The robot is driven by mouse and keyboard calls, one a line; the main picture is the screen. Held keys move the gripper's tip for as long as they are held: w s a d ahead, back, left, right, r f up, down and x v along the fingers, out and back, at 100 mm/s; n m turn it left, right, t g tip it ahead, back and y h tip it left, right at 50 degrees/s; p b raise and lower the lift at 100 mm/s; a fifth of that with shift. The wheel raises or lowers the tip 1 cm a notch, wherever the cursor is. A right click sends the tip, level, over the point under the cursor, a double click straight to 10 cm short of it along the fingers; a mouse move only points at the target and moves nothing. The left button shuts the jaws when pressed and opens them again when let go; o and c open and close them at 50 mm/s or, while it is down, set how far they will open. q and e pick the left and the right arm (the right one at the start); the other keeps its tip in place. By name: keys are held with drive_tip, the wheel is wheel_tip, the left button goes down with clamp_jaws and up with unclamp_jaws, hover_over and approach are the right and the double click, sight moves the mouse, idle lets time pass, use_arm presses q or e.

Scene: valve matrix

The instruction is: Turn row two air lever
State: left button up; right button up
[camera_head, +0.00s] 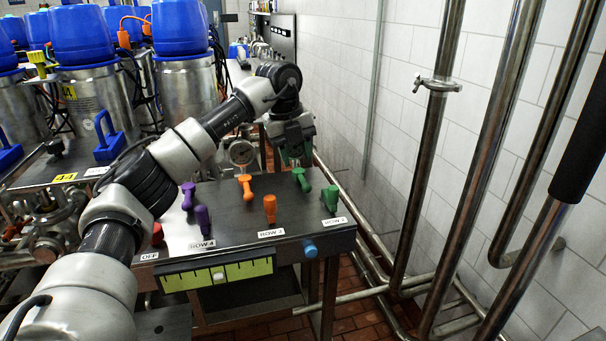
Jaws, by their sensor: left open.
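A metal valve panel (233,215) carries colored levers in purple, orange and green. Two purple levers (203,219) are at the left, two orange levers (270,208) in the middle and two green levers at the right. The rear green lever (302,180) is just below my left gripper (294,156); the front green lever (330,198) is nearer the panel's right edge. My left gripper is open and points down; I cannot tell whether it touches the rear green lever. The small row labels are hard to read, so I cannot tell which lever is row two air. My right gripper is not in view.
A red knob (157,234) is at the panel's left, partly behind my arm. A blue knob (310,249) is on its front edge, beside a yellow-green strip (218,274). Steel pipes (430,150) run along the white tiled wall at right. Steel drums with blue tops (187,85) stand behind.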

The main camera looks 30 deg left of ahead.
sight(304, 181)
use_arm(q)
drive_tip(key=f, duration=0.2)
drive_tip(key=w+f, duration=0.1)
drive_tip(key=shift+d+f, duration=0.25)
drive_tip(key=shift+f, duration=0.15)
wheel_tip(304, 181, down, 2)
drive_tip(key=shift+w+d+f, duration=0.1)
drive_tip(key=shift+w+d, duration=0.05)
drive_tip(key=shift+f, duration=0.1)
drive_tip(key=shift+w, duration=0.1)
drive_tip(key=shift+c, duration=0.4)
drive_tip(key=c, duration=0.5)
clamp_jaws()
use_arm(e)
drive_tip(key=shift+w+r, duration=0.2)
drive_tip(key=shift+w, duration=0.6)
